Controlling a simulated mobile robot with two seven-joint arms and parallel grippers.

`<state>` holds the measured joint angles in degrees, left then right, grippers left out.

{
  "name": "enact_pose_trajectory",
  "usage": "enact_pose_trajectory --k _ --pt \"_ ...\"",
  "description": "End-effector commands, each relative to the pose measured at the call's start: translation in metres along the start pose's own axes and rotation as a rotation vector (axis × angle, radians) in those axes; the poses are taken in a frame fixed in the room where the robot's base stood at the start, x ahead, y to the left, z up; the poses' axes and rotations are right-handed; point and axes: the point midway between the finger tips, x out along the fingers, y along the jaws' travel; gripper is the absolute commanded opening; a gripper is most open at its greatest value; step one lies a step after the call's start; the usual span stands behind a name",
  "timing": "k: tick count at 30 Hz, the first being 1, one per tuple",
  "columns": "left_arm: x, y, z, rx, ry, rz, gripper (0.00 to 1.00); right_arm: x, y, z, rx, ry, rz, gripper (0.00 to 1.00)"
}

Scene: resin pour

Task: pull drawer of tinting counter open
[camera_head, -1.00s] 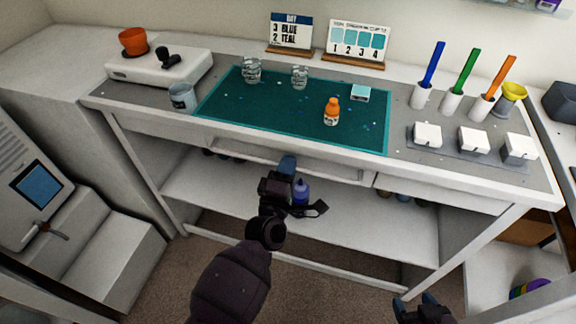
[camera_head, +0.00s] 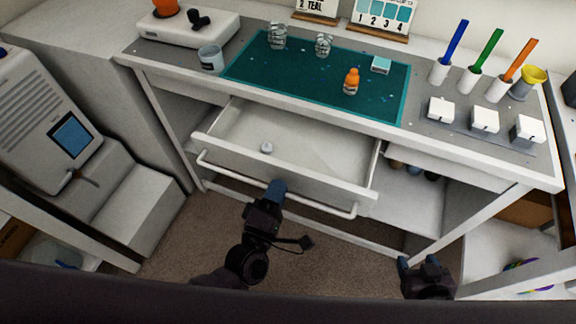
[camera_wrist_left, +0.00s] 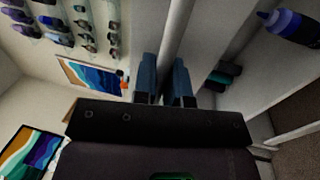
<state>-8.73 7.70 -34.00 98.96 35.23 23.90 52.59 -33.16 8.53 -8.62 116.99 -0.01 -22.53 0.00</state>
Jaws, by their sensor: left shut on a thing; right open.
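The drawer (camera_head: 300,147) of the tinting counter (camera_head: 480,165) stands pulled out toward me, with its inside showing. The bar handle (camera_head: 225,172) runs along the drawer's front. My left gripper (camera_head: 276,190) is shut on the handle near its middle. In the left wrist view the handle bar (camera_wrist_left: 178,40) passes between the two blue fingertips (camera_wrist_left: 164,80). My right gripper (camera_head: 419,268) is open and empty, low at the right, in front of the counter.
On the counter top are a teal mat (camera_head: 300,80) with two glass cups and an orange bottle (camera_head: 351,82), white boxes (camera_head: 484,121), and coloured sticks in holders. A grey machine (camera_head: 50,120) stands left. Carpet (camera_head: 200,225) is open below the drawer.

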Motion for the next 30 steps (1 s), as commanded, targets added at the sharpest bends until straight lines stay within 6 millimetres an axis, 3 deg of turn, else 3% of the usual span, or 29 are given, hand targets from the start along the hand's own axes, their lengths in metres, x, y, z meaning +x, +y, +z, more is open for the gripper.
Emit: enact_pose_trajectory --k 3,9,23,24,28,30 --pt "-0.018 0.005 -0.001 0.001 0.0 0.0 0.0 -0.003 0.001 0.0 -0.001 -0.003 0.002 0.59" --pt "-0.035 0.007 -0.001 0.001 0.001 0.001 0.0 -0.004 0.002 -0.004 -0.001 0.003 0.002 0.59" --pt "-0.039 0.007 -0.001 0.001 0.001 0.001 0.0 -0.002 -0.001 -0.007 0.008 0.009 0.002 0.59" --pt "-0.039 0.007 -0.001 0.001 0.001 0.001 0.17 -0.002 -0.001 -0.007 0.009 0.01 0.002 0.59" --pt "-0.039 0.007 -0.001 0.001 0.001 0.001 0.36 -0.002 -0.001 -0.007 0.01 0.01 0.002 0.59" --pt "-0.039 0.008 0.0 0.001 0.001 0.001 0.36 -0.002 -0.001 -0.007 0.01 0.01 0.002 0.59"
